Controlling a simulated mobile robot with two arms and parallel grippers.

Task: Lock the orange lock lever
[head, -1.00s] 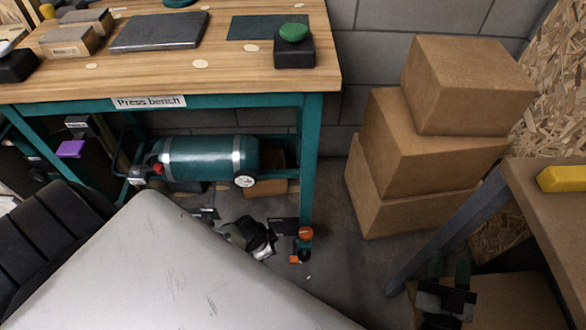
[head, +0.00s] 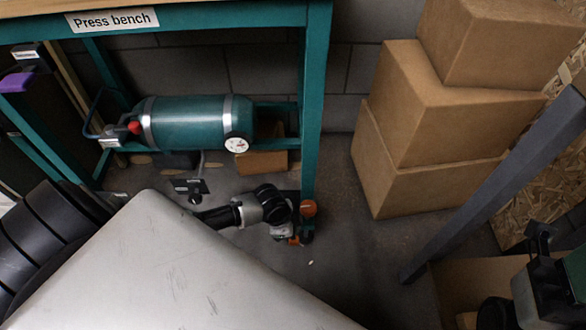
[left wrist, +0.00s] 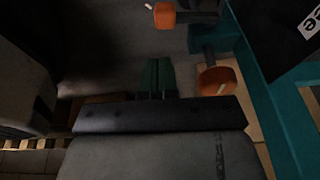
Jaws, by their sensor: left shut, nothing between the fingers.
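Two orange knobs on dark stems show at the foot of the teal bench leg. The upper orange knob (head: 308,208) is beside the leg, and the lower orange one (head: 294,239) is near the floor. In the left wrist view one orange end (left wrist: 217,80) is right of my left gripper (left wrist: 157,80), and another orange end (left wrist: 164,15) is beyond it. I cannot tell which is the lock lever. The left gripper is shut and empty, apart from both; in the head view its fingers are hard to make out. My right gripper (head: 540,238) is partly in view, its jaws unclear.
The press bench's teal leg (head: 314,110) stands right beside the knobs. A green tank (head: 185,122) lies on the lower rail. Bare floor lies between bench and boxes.

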